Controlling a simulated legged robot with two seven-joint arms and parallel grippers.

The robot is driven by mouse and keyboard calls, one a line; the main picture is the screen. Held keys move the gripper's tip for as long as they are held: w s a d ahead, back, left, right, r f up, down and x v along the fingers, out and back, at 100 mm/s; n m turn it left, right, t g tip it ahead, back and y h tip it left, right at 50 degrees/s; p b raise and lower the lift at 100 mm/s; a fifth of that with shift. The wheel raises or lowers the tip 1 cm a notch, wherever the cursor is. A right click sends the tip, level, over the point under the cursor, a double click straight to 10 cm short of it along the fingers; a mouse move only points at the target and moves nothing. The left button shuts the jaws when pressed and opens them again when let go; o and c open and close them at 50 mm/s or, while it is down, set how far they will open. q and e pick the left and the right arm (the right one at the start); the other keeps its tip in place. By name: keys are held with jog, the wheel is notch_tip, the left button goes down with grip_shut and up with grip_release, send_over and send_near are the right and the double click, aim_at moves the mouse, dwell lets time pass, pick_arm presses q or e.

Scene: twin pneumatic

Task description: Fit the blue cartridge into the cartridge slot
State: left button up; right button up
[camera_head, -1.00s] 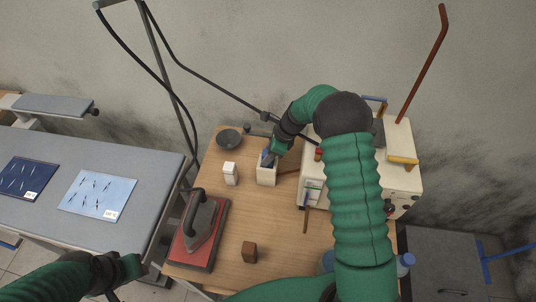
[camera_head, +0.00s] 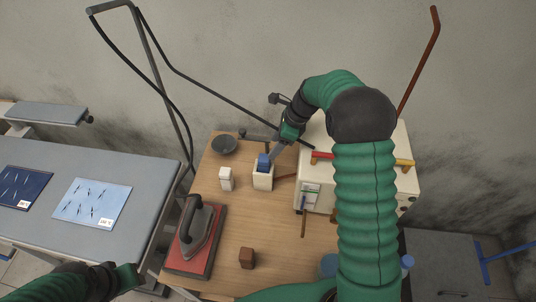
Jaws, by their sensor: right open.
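The blue cartridge (camera_head: 263,160) stands in the open top of a small white box (camera_head: 263,180) on the wooden table, with its upper part showing above the rim. How deep it sits is hidden. I cannot tell for sure whether this box is the cartridge slot. My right gripper (camera_head: 274,154) is open, just above and right of the cartridge. Any contact between them is too small to tell. My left gripper (camera_head: 132,276) is at the lower left, apart from the table objects, and its fingers are not clear.
A white machine (camera_head: 319,195) with coloured handles stands right of the box, partly behind my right arm. A white container (camera_head: 226,180), dark bowl (camera_head: 224,145), iron (camera_head: 197,230) on a red pad and brown block (camera_head: 247,258) share the table (camera_head: 222,267). The front middle has free room.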

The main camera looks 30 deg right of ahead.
pick_arm(q)
jog(key=shift+w, duration=0.1)
pick_arm(e)
jog(key=s+a+n+h, duration=0.1)
jog(key=s+a+n, duration=0.4)
jog(key=s+n, duration=0.5)
jog(key=s+a+n+h, duration=0.2)
jog(key=s+a+n, duration=0.4)
jog(key=s+n, duration=0.5)
jog(key=n, duration=0.4)
jog(key=shift+a+h, duration=0.25)
jog(key=shift+h, duration=0.05)
pick_arm(q)
jog(key=shift+s+a, duration=0.1)
jog(key=shift+s, duration=0.1)
pick_arm(e)
jog(key=shift+s+a, duration=0.15)
pick_arm(q)
jog(key=shift+a, duration=0.2)
pick_arm(e)
jog(key=shift+a, duration=0.15)
pick_arm(q)
jog(key=shift+w+f, duration=0.1)
jog(key=shift+w, duration=0.05)
jog(key=shift+d, duration=0.2)
